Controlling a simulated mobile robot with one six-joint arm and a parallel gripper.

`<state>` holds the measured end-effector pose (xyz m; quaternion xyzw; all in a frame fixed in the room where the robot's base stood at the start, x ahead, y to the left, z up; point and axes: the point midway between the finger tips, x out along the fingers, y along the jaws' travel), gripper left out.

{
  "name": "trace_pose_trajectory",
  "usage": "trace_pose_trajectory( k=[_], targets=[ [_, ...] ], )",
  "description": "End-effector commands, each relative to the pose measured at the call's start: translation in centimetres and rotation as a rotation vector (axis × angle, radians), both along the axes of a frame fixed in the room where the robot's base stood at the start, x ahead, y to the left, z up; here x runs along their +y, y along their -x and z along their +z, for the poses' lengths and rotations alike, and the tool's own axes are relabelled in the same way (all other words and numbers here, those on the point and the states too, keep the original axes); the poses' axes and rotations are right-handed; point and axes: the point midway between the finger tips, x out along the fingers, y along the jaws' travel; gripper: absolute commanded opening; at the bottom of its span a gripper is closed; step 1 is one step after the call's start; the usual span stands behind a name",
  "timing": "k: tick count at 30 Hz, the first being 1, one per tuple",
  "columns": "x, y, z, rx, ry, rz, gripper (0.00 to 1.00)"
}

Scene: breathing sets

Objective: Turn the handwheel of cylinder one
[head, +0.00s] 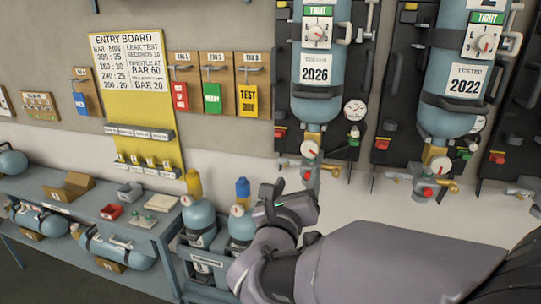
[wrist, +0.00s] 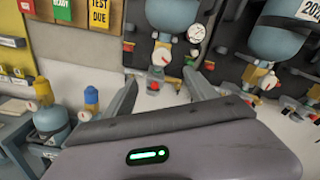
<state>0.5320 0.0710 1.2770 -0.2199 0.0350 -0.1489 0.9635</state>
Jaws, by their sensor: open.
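A blue cylinder (head: 319,75) marked 2026 hangs valve-down on a dark backplate, and a second blue cylinder (head: 455,60) marked 2022 hangs to its right. I cannot read which one is cylinder one. Below the 2026 cylinder sit a round gauge (head: 310,149) and a valve. Its small red handwheel (wrist: 154,86) shows in the wrist view, between my fingers in the picture. My gripper (wrist: 160,88) is open and empty, in front of and apart from that valve. In the head view my gripper (head: 285,199) is below and left of it. The 2022 cylinder has a red handwheel (head: 428,192).
A blue-grey bench (head: 95,205) with boxes and lying cylinders is at the left. Upright cylinders (head: 199,222) with yellow and blue tops stand in a rack left of my gripper. A yellow entry board (head: 127,75) and tag boards hang on the wall. Hoses and gauges (head: 355,109) surround the valves.

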Motion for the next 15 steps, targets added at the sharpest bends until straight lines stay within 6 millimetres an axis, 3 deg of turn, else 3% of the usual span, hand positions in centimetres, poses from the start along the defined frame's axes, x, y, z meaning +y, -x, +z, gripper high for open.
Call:
trace_pose_trajectory(
  k=[3, 6, 15],
  targets=[
    [-0.8, 0.3, -0.1, -0.046, -0.143, -0.01, 0.66],
    [-1.2, -0.8, 0.0, -0.053, -0.165, -0.012, 0.66],
    [-4.0, -9.2, 0.1, -0.052, -0.162, -0.012, 0.66]
  ],
)
